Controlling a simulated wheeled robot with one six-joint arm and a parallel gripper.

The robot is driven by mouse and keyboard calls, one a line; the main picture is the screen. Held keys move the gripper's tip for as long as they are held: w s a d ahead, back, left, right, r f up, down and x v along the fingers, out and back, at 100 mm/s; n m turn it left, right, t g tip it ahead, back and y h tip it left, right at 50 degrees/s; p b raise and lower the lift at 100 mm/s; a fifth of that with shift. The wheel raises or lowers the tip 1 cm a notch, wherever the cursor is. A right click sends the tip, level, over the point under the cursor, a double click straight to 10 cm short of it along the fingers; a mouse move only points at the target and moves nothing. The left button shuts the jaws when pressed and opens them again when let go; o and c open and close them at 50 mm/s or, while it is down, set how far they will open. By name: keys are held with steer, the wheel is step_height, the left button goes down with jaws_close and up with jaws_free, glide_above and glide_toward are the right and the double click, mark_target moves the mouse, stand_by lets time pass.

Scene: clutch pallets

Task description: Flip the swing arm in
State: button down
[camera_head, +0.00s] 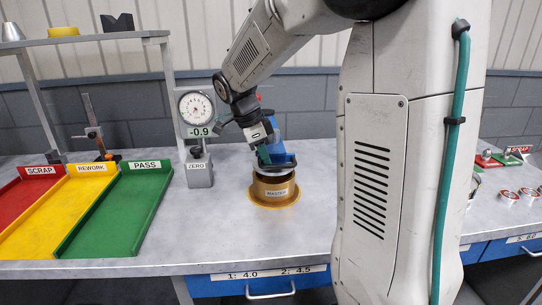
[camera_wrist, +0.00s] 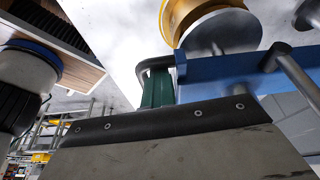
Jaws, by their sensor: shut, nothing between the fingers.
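The blue swing arm (camera_head: 277,150) is just above the gold master piece (camera_head: 275,191), which sits on a round gold base. My gripper (camera_head: 263,156) is right against the left side of the blue arm, with its green fingers pointing down; it is shut with nothing in it. In the wrist view, the green fingers (camera_wrist: 157,88) are close beside the blue bar (camera_wrist: 225,76); I cannot tell whether they touch. The gold master (camera_wrist: 188,16) and a grey disc (camera_wrist: 222,34) show behind the bar. My arm hides part of the swing arm's mount.
A dial gauge (camera_head: 196,107) reading -0.9, with a ZERO block (camera_head: 200,174) below, stands left of the master. Red SCRAP, yellow REWORK and green PASS trays (camera_head: 117,211) lie at the left.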

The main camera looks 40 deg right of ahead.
steer(key=shift+w+a+r, duration=0.15)
steer(key=shift+w+a, duration=0.15)
steer(key=shift+w, duration=0.1)
steer(key=shift+s+d, duration=0.1)
steer(key=shift+s, duration=0.1)
steer(key=s+d, duration=0.2)
steer(key=d, duration=0.2)
steer(key=v, duration=0.9)
steer(key=shift+s+a, duration=0.2)
steer(key=shift+a, duration=0.15)
